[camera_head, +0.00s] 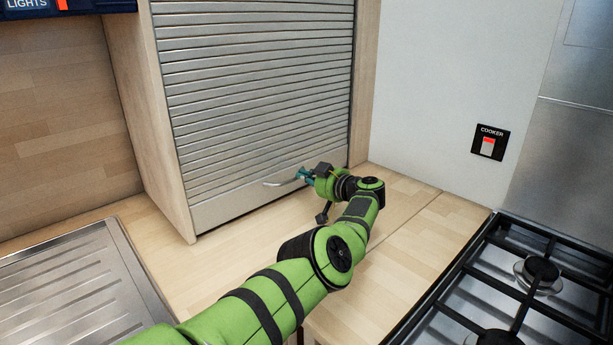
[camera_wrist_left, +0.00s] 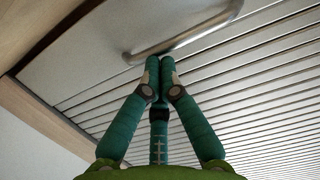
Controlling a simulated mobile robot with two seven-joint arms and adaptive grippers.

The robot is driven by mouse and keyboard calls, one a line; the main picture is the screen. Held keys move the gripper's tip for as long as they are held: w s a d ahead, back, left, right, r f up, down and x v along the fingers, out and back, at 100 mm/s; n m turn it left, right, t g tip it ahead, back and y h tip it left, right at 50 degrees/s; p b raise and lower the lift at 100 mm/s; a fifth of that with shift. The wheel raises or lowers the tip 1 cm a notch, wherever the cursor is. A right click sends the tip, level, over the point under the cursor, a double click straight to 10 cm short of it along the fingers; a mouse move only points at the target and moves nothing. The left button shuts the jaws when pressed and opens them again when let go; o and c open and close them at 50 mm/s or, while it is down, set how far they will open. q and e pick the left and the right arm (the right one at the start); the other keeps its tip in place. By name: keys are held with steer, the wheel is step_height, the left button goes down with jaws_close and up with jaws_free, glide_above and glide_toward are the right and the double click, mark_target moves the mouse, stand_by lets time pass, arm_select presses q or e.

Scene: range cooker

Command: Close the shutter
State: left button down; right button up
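The shutter (camera_head: 255,95) is a grey slatted roller shutter in a pale wooden cabinet. It hangs down with its plain bottom panel (camera_head: 235,203) at or very near the worktop; any thin gap is too small to tell. A curved metal handle (camera_head: 281,183) sits on that panel and also shows in the left wrist view (camera_wrist_left: 190,38). My left gripper (camera_head: 303,175) is at the handle's right end. In the left wrist view its teal fingers (camera_wrist_left: 160,62) are together, with the tips at the handle's edge and nothing visible between them. My right gripper is out of view.
The wooden worktop (camera_head: 408,228) is clear in front of the cabinet. A gas hob (camera_head: 520,285) with black grates is at the lower right, and a metal draining board (camera_head: 75,285) at the lower left. A cooker switch (camera_head: 490,142) is on the wall.

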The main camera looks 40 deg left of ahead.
arm_select(q)
steer(key=shift+s+a+r, duration=0.15)
steer(key=shift+a+r, duration=0.05)
steer(key=shift+a, duration=0.1)
step_height(320, 180, up, 5)
steer(key=p, duration=0.6)
steer(key=d+p, duration=0.1)
steer(key=d, duration=0.9)
steer(key=s+a+r+n+g+h+p, duration=0.1)
steer(key=s+a+r+n+g+h, duration=0.15)
steer(key=s+a, duration=0.4)
steer(key=s+d+r+m+t+h+p, duration=0.1)
steer(key=d+r+m+t, duration=0.1)
steer(key=d+m+t, duration=0.3)
steer(key=w+a+f+n+g+p, duration=0.1)
steer(key=w+a+f+p, duration=0.1)
steer(key=a+f, duration=0.6)
steer(key=shift+a+p, duration=0.35)
steer(key=shift+a, duration=0.2)
steer(key=shift+f, duration=0.1)
